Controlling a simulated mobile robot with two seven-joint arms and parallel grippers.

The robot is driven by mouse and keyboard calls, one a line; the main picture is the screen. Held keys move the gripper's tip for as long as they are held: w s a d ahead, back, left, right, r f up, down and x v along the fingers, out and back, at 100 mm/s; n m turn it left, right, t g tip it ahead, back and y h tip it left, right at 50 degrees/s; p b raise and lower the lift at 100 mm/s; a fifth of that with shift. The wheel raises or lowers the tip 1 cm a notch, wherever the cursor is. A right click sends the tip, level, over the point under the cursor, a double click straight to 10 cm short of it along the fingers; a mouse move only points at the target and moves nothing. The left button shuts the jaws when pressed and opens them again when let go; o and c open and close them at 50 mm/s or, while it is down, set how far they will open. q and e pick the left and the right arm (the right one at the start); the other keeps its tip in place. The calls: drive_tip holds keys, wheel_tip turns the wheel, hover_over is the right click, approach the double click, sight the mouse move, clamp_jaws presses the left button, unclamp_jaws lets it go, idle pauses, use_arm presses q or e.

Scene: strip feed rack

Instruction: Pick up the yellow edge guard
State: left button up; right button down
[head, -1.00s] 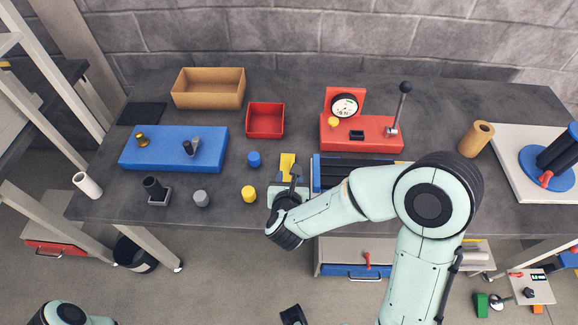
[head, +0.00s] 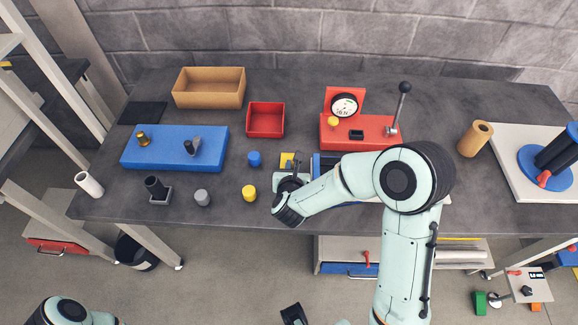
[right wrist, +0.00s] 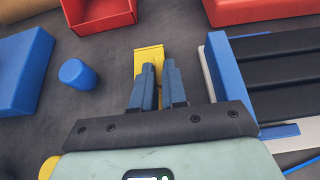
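The yellow edge guard (head: 287,159) is near the front middle of the bench, partly hidden behind my right gripper in the head view. In the right wrist view the yellow edge guard (right wrist: 148,54) shows past the fingertips and along the left finger. My right gripper (right wrist: 158,68) has its two dark blue fingers close together at the guard, with only a narrow gap between them. It looks shut on the guard, though the contact itself is hidden. In the head view the right gripper (head: 296,167) points down at it.
A blue-edged rack with dark strips (right wrist: 275,75) stands close on the right. A blue cylinder (head: 254,158) and a yellow cylinder (head: 249,193) stand to the left. A red tray (head: 265,119) and a red gauge station (head: 362,142) are behind. Bare bench lies between them.

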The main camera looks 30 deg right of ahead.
idle(0.3)
use_arm(q)
drive_tip(key=r+p, duration=0.1)
drive_tip(key=w+r+p, duration=0.1)
drive_tip(key=r+p, duration=0.1)
drive_tip(key=shift+w+r, duration=0.1)
drive_tip(key=shift+r, duration=0.2)
use_arm(e)
wheel_tip(320, 180, up, 20)
